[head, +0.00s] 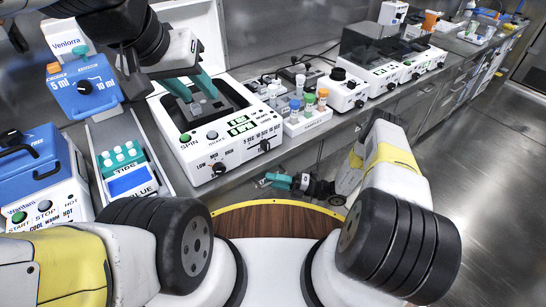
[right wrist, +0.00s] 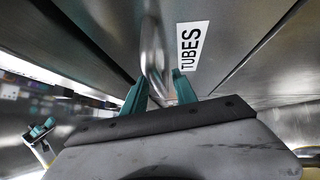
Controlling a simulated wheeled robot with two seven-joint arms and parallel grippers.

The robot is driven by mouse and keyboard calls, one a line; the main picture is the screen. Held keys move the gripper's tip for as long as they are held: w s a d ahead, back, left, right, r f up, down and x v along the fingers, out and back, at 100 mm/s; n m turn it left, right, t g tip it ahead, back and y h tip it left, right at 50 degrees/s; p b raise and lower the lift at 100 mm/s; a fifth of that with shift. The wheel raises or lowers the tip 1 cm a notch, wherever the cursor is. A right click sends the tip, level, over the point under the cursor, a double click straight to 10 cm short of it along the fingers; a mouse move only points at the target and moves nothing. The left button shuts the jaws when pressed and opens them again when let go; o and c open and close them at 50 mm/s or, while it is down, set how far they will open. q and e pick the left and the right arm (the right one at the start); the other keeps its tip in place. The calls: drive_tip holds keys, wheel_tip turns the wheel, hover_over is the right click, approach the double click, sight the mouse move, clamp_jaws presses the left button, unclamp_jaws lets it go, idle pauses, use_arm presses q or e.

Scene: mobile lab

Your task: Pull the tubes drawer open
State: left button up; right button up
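The tubes drawer (right wrist: 226,35) is a grey metal front with a white TUBES label (right wrist: 191,47) in the right wrist view. It looks flush with the panels beside it. Its bar handle (right wrist: 152,50) stands out left of the label. My right gripper (right wrist: 160,88) is open, and the handle's near end lies between its two teal fingers; I cannot tell whether they touch it. In the head view the right gripper (head: 280,181) is beside the counter's front, below its edge. My left gripper (head: 199,96) is open and empty over the spin device (head: 222,150).
A tube rack (head: 307,122) stands near the counter edge. More devices (head: 375,72) line the counter behind. The floor (head: 490,170) at right is clear.

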clamp_jaws()
idle(1.4)
